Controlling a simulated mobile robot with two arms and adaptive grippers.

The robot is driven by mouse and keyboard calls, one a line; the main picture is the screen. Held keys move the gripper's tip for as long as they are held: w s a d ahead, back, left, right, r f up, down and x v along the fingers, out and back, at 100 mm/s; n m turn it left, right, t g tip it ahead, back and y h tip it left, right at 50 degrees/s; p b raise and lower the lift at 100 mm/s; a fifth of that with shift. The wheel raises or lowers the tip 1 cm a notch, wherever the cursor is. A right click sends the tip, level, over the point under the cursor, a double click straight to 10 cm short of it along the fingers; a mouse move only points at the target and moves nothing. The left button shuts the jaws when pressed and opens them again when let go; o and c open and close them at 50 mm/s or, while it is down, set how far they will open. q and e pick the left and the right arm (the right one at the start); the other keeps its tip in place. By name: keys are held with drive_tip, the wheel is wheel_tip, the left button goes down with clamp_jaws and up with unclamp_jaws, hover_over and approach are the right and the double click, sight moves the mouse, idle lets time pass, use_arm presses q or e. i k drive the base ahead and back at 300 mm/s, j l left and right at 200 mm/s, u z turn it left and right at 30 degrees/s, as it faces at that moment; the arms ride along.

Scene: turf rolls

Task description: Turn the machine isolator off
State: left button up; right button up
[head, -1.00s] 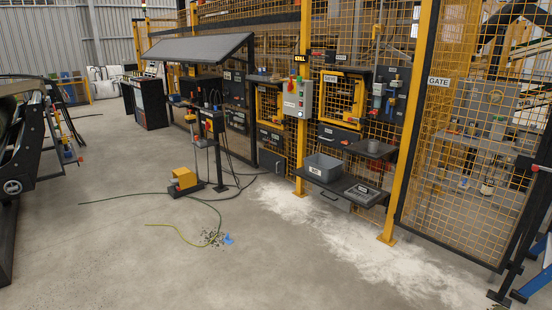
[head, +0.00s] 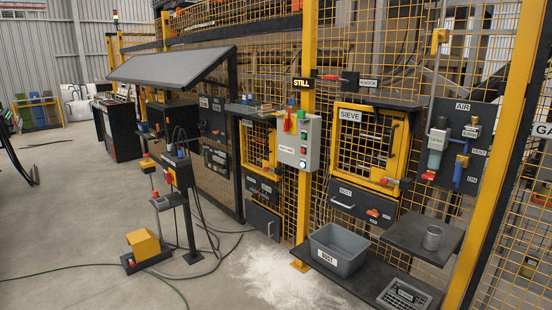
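The grey machine control box (head: 299,141) is mounted on a yellow post of the mesh fence, right of centre. A red handle on a yellow part (head: 287,122) sits on its left upper side, and it looks like the isolator; its exact setting is too small to read. A label reading "MACHINE" (head: 287,149) is on the box, with several small buttons on its right part. A "STILL" sign (head: 302,84) is lit above it. Neither of my grippers is in view.
A pedestal (head: 178,180) and yellow foot pedal (head: 143,246) stand left, with hoses on the floor. White powder (head: 275,280) covers floor before the fence.

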sight(288, 123)
drive_tip(key=i, duration=0.65)
drive_tip(key=i+j+z, duration=0.1)
drive_tip(key=i, duration=0.55)
drive_tip(key=i+j, duration=0.35)
drive_tip(key=i+j+z, duration=0.15)
drive_tip(key=i+j, duration=0.15)
drive_tip(key=j, duration=0.2)
drive_tip(key=i+j, duration=0.3)
drive_tip(key=j, duration=0.15)
drive_tip(key=i+j+z, duration=0.1)
drive_tip(key=i+j, duration=0.2)
drive_tip(key=j, duration=0.2)
